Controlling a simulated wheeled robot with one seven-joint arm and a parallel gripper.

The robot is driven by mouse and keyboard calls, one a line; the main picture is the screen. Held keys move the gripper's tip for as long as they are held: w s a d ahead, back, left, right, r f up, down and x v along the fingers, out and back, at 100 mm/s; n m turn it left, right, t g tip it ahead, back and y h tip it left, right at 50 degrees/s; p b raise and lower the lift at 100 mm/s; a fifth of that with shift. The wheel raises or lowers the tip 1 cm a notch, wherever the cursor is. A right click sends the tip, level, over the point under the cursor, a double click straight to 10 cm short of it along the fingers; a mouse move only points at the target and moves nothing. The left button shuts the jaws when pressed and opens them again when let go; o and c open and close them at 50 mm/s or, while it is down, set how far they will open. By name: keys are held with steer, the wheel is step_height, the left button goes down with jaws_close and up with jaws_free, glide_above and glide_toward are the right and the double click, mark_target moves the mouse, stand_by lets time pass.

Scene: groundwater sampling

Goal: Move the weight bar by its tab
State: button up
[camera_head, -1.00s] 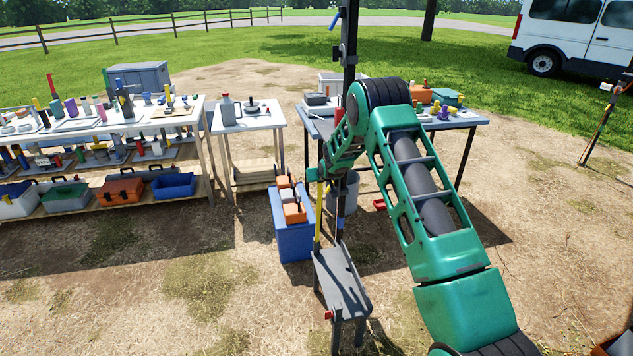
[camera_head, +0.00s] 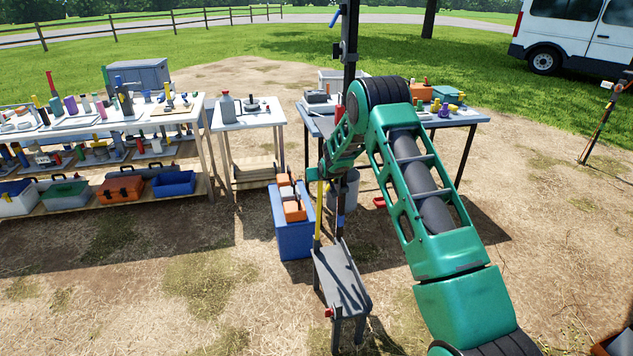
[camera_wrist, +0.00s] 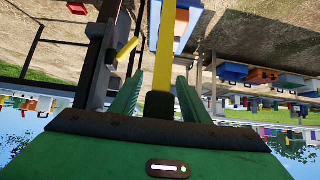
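A yellow bar (camera_wrist: 163,60) with a dark end block (camera_wrist: 159,104) runs between the fingers of my gripper (camera_wrist: 160,76) in the wrist view. The green fingers stand apart, one on each side, with gaps beside the yellow part at their tips. The yellow bar (camera_head: 318,215) also shows in the head view, upright beside a dark post (camera_head: 350,45). I cannot tell whether it is the weight bar. A small yellow tab (camera_wrist: 126,52) shows beside the dark post in the wrist view. My arm hides the gripper in the head view.
A low grey stand (camera_head: 341,283) is at the foot of the post. A blue box (camera_head: 290,235) stands left of it. Tables with equipment (camera_head: 458,118) are behind and at the left. Bare ground lies in front. The wrist view is upside down.

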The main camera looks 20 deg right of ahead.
steer(key=v, duration=1)
steer(key=shift+s+r, duration=0.25)
